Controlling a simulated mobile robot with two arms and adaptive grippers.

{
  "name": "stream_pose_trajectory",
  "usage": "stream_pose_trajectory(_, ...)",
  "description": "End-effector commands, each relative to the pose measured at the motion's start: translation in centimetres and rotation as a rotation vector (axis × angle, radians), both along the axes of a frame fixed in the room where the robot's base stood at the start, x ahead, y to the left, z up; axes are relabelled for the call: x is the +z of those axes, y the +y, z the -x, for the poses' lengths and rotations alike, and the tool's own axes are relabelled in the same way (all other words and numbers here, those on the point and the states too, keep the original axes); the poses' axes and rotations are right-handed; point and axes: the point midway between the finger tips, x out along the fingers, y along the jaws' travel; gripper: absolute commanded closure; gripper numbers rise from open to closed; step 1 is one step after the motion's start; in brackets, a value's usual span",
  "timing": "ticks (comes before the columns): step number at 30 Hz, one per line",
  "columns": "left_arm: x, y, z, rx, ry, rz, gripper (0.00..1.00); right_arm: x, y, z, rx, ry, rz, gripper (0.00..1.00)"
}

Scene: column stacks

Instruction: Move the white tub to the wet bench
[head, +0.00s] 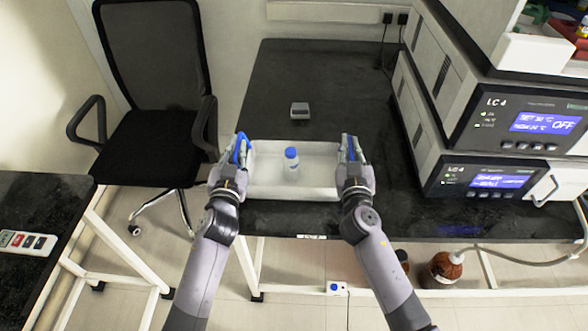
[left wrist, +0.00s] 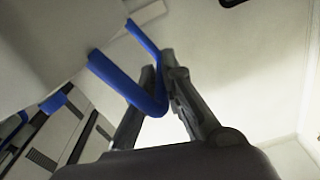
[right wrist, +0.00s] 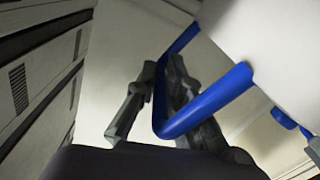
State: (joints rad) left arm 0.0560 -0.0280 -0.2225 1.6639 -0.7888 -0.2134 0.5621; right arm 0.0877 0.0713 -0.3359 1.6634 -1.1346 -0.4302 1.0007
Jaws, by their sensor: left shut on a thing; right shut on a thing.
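The white tub (head: 270,192) is at the near edge of a dark bench in the head view, with a blue-capped bottle (head: 291,163) standing upright inside. The tub has blue handles at its two ends. My left gripper (head: 241,150) is shut on the left handle, which also shows in the left wrist view (left wrist: 114,78). My right gripper (head: 350,150) is shut on the right handle, which also shows in the right wrist view (right wrist: 215,100). I cannot tell whether the tub rests on the bench or is held just above it.
A small grey block (head: 299,110) lies on the dark bench (head: 330,80) behind the tub. Stacked LC 4 units (head: 490,170) stand at the right. An office chair (head: 150,140) stands left of the bench. Another dark table (head: 35,205) is at far left. A brown bottle (head: 440,270) is below.

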Motion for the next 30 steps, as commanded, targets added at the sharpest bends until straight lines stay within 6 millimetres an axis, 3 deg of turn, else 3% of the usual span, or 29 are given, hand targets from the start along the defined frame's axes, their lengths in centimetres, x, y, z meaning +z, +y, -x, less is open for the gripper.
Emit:
stream_pose_trajectory(17, 0.3, 0.1, 0.0, 0.001, -0.001, 0.000, 1.00, 0.3, 0.0, 0.0, 0.001, -0.002, 0.001, 1.00)
stream_pose_trajectory(30, 4.3, 0.1, 0.0, 0.002, -0.002, 0.000, 1.00, 4.2, 0.0, 0.0, 0.001, -0.001, 0.002, 1.00)
